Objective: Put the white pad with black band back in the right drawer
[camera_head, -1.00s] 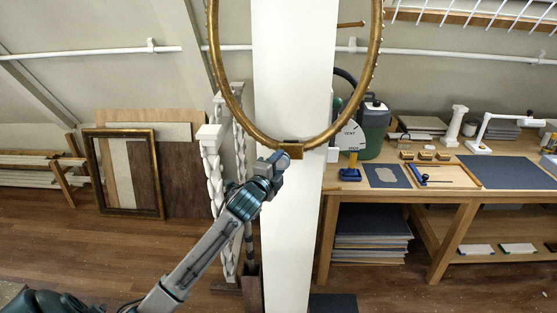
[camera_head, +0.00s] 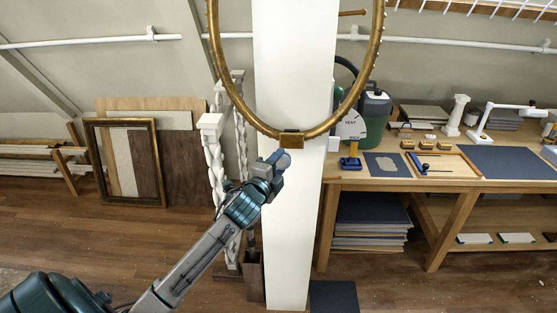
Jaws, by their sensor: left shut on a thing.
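My left gripper (camera_head: 277,161) is at the end of the arm from the left, in front of the white post and just below the gilt oval frame. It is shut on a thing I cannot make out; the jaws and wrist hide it. The white pad with black band cannot be told for sure. Several small white pads (camera_head: 474,238) lie on the low shelf under the bench at the right, their bands too small to read for certain. No right drawer can be made out. My right gripper is not in view.
A white post (camera_head: 289,230) stands close ahead, with a gilt oval frame (camera_head: 291,138) against it. White twisted columns (camera_head: 212,160) stand left of it. A wooden bench (camera_head: 440,183) with tools is at right. Open wooden floor (camera_head: 110,245) lies at left.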

